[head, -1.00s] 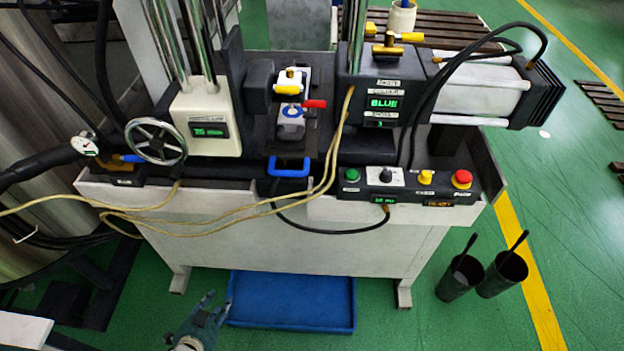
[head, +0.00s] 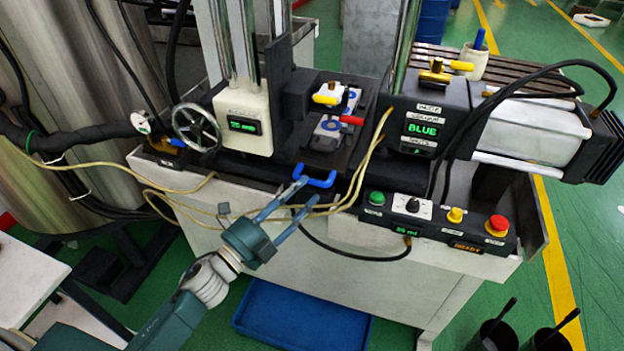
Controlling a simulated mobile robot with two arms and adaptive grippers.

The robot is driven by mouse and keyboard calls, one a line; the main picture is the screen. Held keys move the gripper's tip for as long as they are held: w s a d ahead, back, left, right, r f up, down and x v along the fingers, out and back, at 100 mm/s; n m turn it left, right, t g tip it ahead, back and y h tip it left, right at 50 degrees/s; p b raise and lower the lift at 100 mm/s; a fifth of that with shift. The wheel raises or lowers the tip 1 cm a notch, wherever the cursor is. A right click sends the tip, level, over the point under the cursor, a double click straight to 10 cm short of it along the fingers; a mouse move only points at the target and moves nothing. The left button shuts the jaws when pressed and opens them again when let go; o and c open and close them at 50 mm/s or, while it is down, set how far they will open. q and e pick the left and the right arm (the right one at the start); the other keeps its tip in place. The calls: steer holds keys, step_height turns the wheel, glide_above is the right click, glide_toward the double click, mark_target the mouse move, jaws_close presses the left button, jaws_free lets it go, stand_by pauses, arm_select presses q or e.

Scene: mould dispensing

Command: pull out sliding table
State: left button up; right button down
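The sliding table (head: 324,156) is a dark plate in the middle of the machine, with a metal mould (head: 330,127) on it. Its blue handle (head: 316,180) sticks out at the front edge. My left gripper (head: 300,196) reaches up from the lower left, its two fingers spread. The fingertips are just below and in front of the blue handle; I cannot tell whether they touch it. Nothing is between the fingers. My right gripper is not in view.
A yellowish hose (head: 342,203) hangs over the front beside the handle. A control panel (head: 437,222) with green, yellow and red buttons is to the right. A handwheel (head: 196,127) is at the left. A blue tray (head: 300,313) lies on the floor below.

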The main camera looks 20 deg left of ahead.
mark_target(311, 183)
arm_select(q)
steer(key=shift+p+x, duration=0.3)
steer(key=shift+x, duration=1.8)
jaws_close()
